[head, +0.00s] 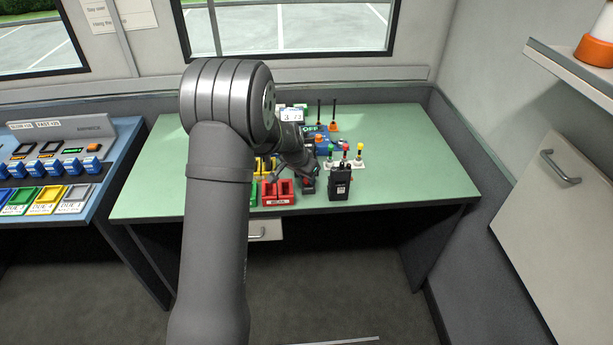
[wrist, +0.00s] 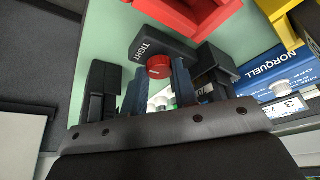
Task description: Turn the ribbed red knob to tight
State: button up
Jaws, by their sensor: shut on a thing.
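The red knob (wrist: 159,66) sits on a dark block (wrist: 178,46) marked TIGHT in the wrist view. Its ribs are too small to make out, and a small mark shows on its face. My gripper (wrist: 160,80) is shut on the knob, with one finger on each side of it. In the head view my gripper (head: 309,168) is over the green table, and the dark block (head: 308,187) shows just below it. My fingers and wrist hide most of the knob there. I cannot tell how far the knob is turned.
A red bin (head: 278,194) is close to the block on its left. A blue NORQUELL unit (wrist: 258,66) is nearby. The green table's (head: 425,165) right side is clear.

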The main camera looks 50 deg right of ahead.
jog(key=shift+m, duration=0.5)
jog(key=o, duration=1)
jog(key=v, duration=1.7)
jog(key=shift+w+r, duration=0.25)
jog(key=shift+w, duration=0.15)
jog(key=shift+f, duration=0.15)
jog(key=x, duration=1.7)
jog(key=shift+s+f, duration=0.1)
jog(key=shift+s, duration=0.25)
